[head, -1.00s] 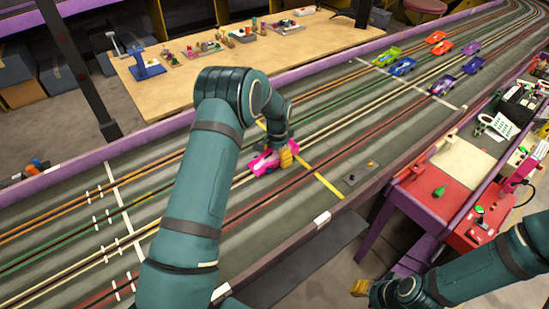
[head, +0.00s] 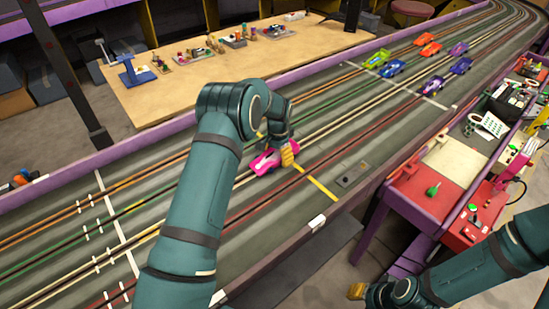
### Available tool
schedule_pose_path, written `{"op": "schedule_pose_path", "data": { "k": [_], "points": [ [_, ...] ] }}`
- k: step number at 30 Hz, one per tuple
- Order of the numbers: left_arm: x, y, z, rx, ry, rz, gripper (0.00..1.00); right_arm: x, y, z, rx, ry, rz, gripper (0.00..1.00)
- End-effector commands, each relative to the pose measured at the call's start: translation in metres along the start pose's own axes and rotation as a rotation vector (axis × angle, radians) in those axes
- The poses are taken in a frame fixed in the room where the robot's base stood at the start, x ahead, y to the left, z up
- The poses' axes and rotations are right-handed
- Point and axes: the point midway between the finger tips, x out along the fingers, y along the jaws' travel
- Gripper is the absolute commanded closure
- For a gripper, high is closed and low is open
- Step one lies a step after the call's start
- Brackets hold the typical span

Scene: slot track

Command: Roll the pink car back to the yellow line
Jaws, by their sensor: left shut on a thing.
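The pink car (head: 266,163) sits on the slot track, partly hidden by my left gripper. My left gripper (head: 287,155) reaches down from above and is shut on the car's right end. The yellow line (head: 321,189) crosses the track at the gripper, running on toward the lower right; its upper part shows just behind my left wrist. The car's body lies mostly left of the line. My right gripper (head: 356,291) is low at the right, away from the track, small and seen from the side; its fingers are not clear.
Several other cars (head: 432,86) stand farther up the track near a white line. A red and purple workbench (head: 430,188) with tools stands at the right. A wooden table (head: 180,95) with small items stands behind the track. The track to the left is clear.

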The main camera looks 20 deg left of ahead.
Motion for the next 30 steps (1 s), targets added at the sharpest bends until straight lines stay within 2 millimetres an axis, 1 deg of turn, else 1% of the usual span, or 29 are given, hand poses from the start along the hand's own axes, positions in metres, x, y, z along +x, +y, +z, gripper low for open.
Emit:
{"op": "schedule_pose_path", "data": {
  "k": [4,11,12,13,14,23,26,30],
  "points": [
    [0.001,0.0,-0.005,0.0,0.001,-0.001,0.71,0.003,0.001,0.0,0.0,0.0,0.0,0.62],
    [0.002,0.0,-0.005,0.0,0.001,-0.001,0.71,0.004,0.001,0.0,0.0,0.0,0.0,0.62],
    [0.002,0.0,-0.005,0.0,0.001,-0.001,0.14,0.004,0.001,0.0,0.0,0.0,0.0,0.62],
    [0.002,0.0,-0.005,0.0,0.001,-0.001,0.04,0.004,0.001,0.0,0.0,0.0,0.0,0.62],
    [0.002,0.0,-0.005,0.0,0.001,-0.001,0.0,0.004,0.002,0.0,0.0,0.0,0.0,0.62],
    [0.004,0.0,-0.004,0.0,0.001,-0.001,0.0,0.005,0.002,0.0,0.0,0.0,0.0,0.62],
    [0.003,0.0,0.001,-0.001,-0.001,0.0,0.0,0.004,0.001,0.0,0.0,0.0,0.0,0.62],
    [0.002,-0.001,0.017,-0.001,-0.001,0.0,0.0,-0.001,0.0,0.0,0.0,0.0,0.0,0.62]
  ]
}}
